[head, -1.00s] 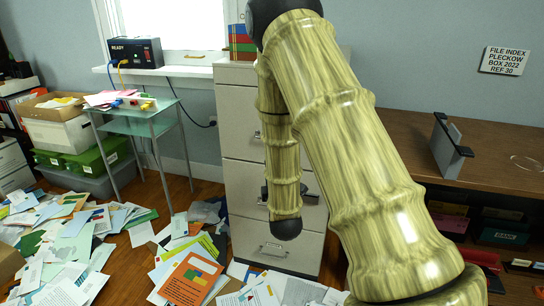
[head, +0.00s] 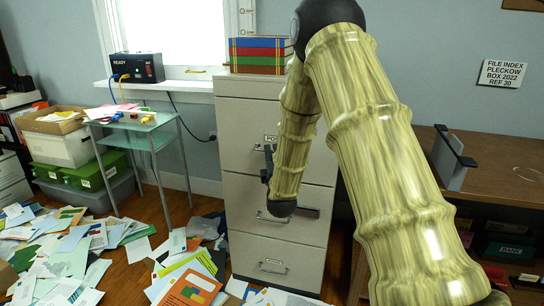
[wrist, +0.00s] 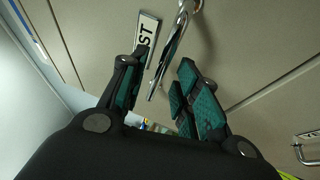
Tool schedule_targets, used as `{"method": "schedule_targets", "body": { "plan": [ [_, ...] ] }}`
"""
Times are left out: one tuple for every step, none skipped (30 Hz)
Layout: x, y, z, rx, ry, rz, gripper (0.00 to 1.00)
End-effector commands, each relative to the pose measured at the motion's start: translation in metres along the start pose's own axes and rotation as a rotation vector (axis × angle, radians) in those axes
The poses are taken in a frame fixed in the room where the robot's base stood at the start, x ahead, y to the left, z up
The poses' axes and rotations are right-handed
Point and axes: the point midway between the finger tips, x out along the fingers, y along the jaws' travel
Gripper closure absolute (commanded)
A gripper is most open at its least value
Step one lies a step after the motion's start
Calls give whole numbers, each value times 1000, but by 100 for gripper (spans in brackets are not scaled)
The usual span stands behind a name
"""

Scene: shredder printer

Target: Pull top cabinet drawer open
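The beige filing cabinet (head: 238,190) stands mid-frame in the head view, its drawer fronts looking flush. Its top drawer (head: 240,130) carries a label starting "PO" (head: 271,139); my arm covers its right part. My gripper (head: 268,163) is in front of the cabinet, near the lower part of the top drawer. In the wrist view, my gripper (wrist: 161,68) is open, with teal-padded fingers apart. A chrome handle (wrist: 170,55) lies between the fingertips, beside a label ending in "ST" (wrist: 147,38). No grip on the handle shows.
A lower drawer handle (wrist: 308,147) shows at the right of the wrist view. Books (head: 258,55) lie on the cabinet. Papers (head: 70,250) cover the floor at left, near a glass side table (head: 150,125). A wooden desk (head: 500,160) stands at right.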

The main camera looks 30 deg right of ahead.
Motion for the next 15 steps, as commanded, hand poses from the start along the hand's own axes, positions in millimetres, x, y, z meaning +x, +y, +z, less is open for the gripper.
{"method": "schedule_targets", "body": {
  "plan": [
    [4, 0, 0, 1, 0, 1, 68],
    [5, 0, 0, 1, 0, 0, 68],
    [6, 0, 0, 1, 0, 0, 68],
    [7, 0, 0, 0, 0, -1, 68],
    [8, 0, 0, 0, 0, -1, 68],
    [8, 0, 0, 0, 0, -1, 68],
    [9, 0, 0, 0, 0, -1, 68],
    [9, 0, 0, 0, 0, -1, 68],
    [9, 0, 0, 0, 0, -1, 68],
    [9, 0, 0, 0, 0, -1, 68],
    [9, 0, 0, 0, 0, -1, 68],
    [9, 0, 0, 0, 0, -1, 68],
    [9, 0, 0, 0, 0, -1, 68],
    [9, 0, 0, 0, 0, -1, 74],
    [8, 0, 0, 0, 0, -1, 81]
  ]
}}
